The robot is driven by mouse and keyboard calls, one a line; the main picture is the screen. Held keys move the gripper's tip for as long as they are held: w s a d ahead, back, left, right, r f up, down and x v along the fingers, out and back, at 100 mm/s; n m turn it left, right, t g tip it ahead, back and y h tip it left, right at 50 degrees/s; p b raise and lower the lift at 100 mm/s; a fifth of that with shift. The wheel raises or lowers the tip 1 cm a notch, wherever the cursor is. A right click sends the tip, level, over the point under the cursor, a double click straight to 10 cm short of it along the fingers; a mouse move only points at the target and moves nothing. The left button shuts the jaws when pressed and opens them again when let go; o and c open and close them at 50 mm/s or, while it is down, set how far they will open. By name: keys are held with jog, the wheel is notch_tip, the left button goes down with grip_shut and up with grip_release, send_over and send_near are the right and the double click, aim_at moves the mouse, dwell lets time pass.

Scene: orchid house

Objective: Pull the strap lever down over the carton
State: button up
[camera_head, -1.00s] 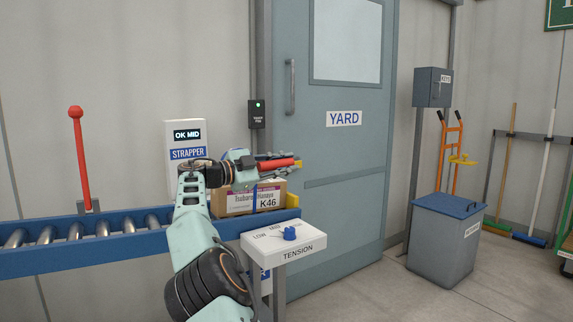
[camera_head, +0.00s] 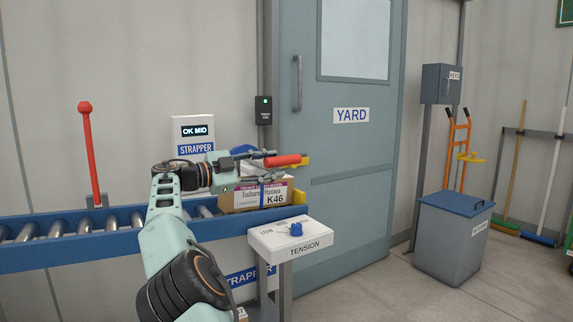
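The carton (camera_head: 261,196) sits on the conveyor's right end beside the white strapper unit (camera_head: 192,129), whose display reads "OK MID". A red grip (camera_head: 285,160), which seems to be the strap lever's handle, lies roughly level just above the carton. The rest of the lever is mostly hidden, with a blue part (camera_head: 243,150) behind my gripper. My gripper (camera_head: 276,167) is at the red grip from the left, above the carton. Its fingers look spread, one above and one below the grip. Whether they touch it cannot be told.
Another red lever (camera_head: 90,155) with a ball top stands upright at the left of the blue roller conveyor (camera_head: 70,252). A white tension box (camera_head: 290,240) with a blue knob stands in front of the carton. A grey bin (camera_head: 447,240) stands right of the door (camera_head: 345,190).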

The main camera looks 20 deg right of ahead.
aim_at(263, 167)
jog(key=shift+s+a, duration=0.25)
jog(key=shift+a, duration=0.8)
jog(key=shift+s+a, duration=0.2)
jog(key=shift+a, duration=0.85)
